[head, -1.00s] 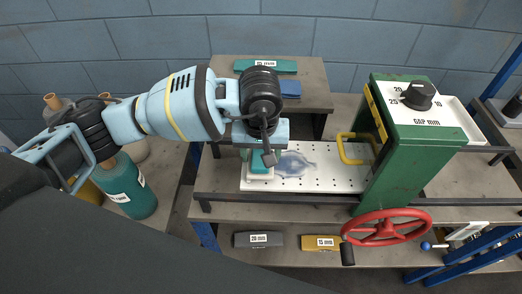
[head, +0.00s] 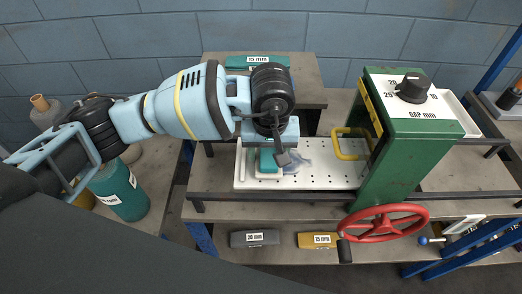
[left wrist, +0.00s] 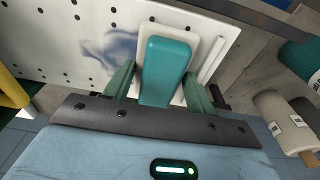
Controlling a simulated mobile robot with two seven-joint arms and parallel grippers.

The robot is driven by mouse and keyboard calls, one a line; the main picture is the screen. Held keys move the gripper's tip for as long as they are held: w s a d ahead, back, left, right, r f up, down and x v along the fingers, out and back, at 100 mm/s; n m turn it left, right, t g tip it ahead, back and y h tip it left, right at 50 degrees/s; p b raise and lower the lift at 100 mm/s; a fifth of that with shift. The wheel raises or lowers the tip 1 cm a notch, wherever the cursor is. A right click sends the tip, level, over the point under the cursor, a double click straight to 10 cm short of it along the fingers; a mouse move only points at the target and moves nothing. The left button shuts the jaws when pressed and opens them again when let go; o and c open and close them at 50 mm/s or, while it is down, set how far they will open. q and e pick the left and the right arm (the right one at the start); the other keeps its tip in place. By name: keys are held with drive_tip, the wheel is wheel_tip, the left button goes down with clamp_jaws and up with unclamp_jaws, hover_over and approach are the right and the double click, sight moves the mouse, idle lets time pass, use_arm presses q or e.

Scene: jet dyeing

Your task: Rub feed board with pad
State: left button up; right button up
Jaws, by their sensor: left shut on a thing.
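The feed board (head: 330,178) is a white plate with rows of small holes, lying flat on the bench left of the green machine. A blue-grey smear (head: 298,162) marks it. My left gripper (left wrist: 158,90) is shut on the pad (left wrist: 165,62), a teal grip on a white base. In the head view the pad (head: 266,162) is low over the board's left part, beside the smear and partly hidden by my wrist. Its base seems to rest on the board. In the left wrist view the smear (left wrist: 108,46) lies just left of the pad. My right gripper is not in view.
The green machine (head: 405,155) with its gap dial (head: 413,88) stands right of the board. A yellow handle (head: 350,146) rises at the board's right end. A red handwheel (head: 384,223) is in front. Labelled bars (head: 254,238) lie on the lower shelf.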

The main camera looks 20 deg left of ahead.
sight(310, 163)
use_arm(q)
drive_tip(key=shift+d, duration=0.15)
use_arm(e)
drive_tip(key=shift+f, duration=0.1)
